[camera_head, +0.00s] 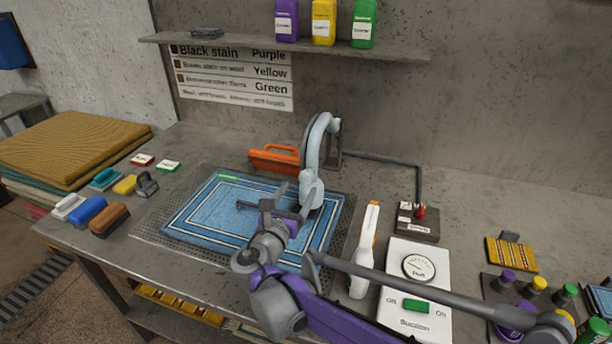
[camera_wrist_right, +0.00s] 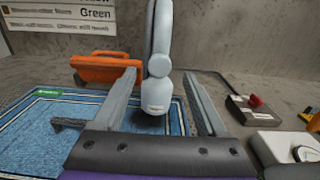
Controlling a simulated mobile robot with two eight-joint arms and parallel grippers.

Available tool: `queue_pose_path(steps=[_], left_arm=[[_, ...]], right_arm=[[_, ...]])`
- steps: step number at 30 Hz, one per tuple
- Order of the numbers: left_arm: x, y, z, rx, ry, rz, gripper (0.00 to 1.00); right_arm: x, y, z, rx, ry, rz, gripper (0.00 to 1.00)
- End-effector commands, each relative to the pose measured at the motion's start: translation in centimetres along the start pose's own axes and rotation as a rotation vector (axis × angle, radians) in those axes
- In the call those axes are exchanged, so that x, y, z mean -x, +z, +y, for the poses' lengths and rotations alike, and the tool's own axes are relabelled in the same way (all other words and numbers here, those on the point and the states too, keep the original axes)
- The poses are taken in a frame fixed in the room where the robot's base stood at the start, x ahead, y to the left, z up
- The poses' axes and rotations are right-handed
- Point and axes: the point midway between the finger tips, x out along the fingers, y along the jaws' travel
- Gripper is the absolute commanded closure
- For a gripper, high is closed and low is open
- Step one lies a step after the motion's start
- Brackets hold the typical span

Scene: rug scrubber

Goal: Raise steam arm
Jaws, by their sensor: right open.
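The steam arm (camera_head: 318,150) is a light grey, curved arm that rises from a mount at the back of the table. Its head hangs down over the blue rug (camera_head: 210,215), low near the rug surface; I cannot tell if it touches. My right gripper (camera_head: 284,200) is open, just in front of the head. In the right wrist view, the steam arm (camera_wrist_right: 160,45) comes down between the two fingers (camera_wrist_right: 160,80), one on each side, with nothing clamped. My left gripper is not in view.
An orange tool (camera_head: 275,160) lies behind the rug. A white spray handle (camera_head: 364,250), a red-topped switch box (camera_head: 418,222) and a suction panel (camera_head: 405,290) stand to the right. Brushes and sponges (camera_head: 108,218) sit left. A shelf (camera_head: 280,42) holds bottles above.

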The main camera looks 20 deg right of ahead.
Motion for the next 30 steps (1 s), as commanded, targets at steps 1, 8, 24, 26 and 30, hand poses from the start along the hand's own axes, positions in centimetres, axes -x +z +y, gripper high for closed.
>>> queue_pose_path(steps=[1, 8, 24, 26, 30], left_arm=[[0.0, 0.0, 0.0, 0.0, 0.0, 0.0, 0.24], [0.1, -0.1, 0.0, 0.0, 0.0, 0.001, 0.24], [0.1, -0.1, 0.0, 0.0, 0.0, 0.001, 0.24], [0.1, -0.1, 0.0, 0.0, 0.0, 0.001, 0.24], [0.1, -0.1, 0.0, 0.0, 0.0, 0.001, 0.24]], right_arm=[[-1.2, 0.0, -0.1, 0.001, -0.004, 0.0, 0.25], [-5.1, 0.0, -0.1, -0.002, -0.002, 0.001, 0.25], [-6.8, 0.0, -0.1, -0.003, 0.0, 0.002, 0.32], [-6.8, 0.0, -0.1, -0.003, 0.0, 0.002, 0.43], [-6.8, 0.0, -0.1, -0.003, -0.001, 0.002, 0.68]])
